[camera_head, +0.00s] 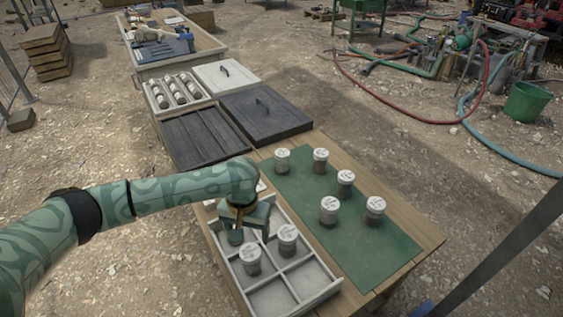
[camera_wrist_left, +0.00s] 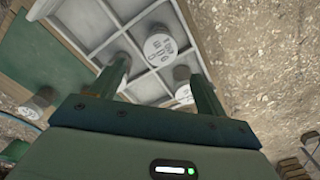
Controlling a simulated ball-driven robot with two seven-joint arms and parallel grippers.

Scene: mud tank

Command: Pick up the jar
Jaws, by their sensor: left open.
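Several white-lidded jars with dark writing on their lids are in view. Two stand in separate compartments of the pale divided tray (camera_head: 325,287): a left jar (camera_head: 250,259) and a right jar (camera_head: 287,239). Several more stand on the green mat, among them a front jar (camera_head: 329,210). My left gripper (camera_head: 249,234) is open above the tray, and its wrist hides part of the tray. In the left wrist view, one jar (camera_wrist_left: 160,48) shows ahead between the open fingers (camera_wrist_left: 160,78), apart from them. Which jar is meant cannot be told. My right gripper is out of view.
The green mat (camera_head: 300,190) lies on the wooden table (camera_head: 415,228). Behind the tray are a dark lid with a handle (camera_head: 265,112), a ribbed dark panel (camera_head: 193,138) and a white box of cylinders (camera_head: 178,91). Hoses and a green bucket (camera_head: 527,103) are on the gravel.

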